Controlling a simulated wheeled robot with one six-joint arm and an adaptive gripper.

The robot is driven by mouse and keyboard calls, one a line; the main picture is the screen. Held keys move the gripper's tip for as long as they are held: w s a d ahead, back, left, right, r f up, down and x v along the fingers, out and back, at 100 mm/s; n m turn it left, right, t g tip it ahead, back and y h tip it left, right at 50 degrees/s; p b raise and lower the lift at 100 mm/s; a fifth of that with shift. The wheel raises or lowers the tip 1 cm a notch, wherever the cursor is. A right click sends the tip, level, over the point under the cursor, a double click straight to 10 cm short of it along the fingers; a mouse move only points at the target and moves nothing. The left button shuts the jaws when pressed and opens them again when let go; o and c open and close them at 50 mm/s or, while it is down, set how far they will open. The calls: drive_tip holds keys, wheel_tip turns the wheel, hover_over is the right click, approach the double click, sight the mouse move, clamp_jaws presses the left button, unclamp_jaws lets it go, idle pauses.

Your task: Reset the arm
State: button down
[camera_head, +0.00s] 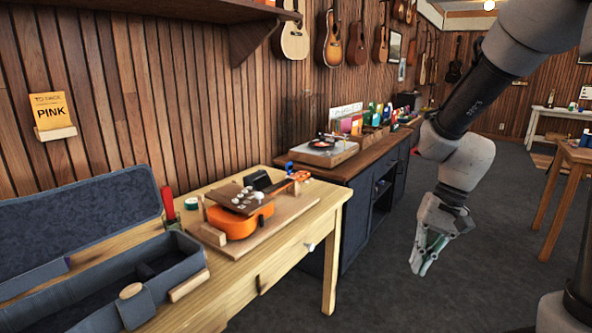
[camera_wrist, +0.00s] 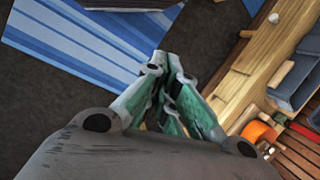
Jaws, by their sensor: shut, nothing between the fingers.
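My gripper (camera_head: 422,270) hangs at the end of my arm at the right of the head view, pointing down over the dark floor. It is to the right of the wooden workbench and clear of it. Its fingers are together with nothing between them. In the wrist view my gripper (camera_wrist: 167,62) also shows shut, with green inner pads, above the dark floor. My arm bends down from the top right of the head view.
A workbench (camera_head: 318,212) holds an orange ukulele (camera_head: 238,222) and an open blue-grey case (camera_head: 85,222). A dark cabinet (camera_head: 362,200) with a turntable (camera_head: 322,148) stands behind. A blue striped rug (camera_wrist: 75,45) lies on the floor. Open floor surrounds my gripper.

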drive_tip(key=s+d+r+n+t+h, duration=0.1)
drive_tip(key=s+d+r+t, duration=0.2)
drive_tip(key=s+d+r, duration=0.2)
drive_tip(key=s+d+r+n+t+h, duration=0.2)
drive_tip(key=s+d+r, duration=0.3)
drive_tip(key=r, duration=0.4)
drive_tip(key=shift+s+r+t+h, duration=0.2)
drive_tip(key=shift+s+t+h, duration=0.15)
drive_tip(key=shift+t, duration=0.15)
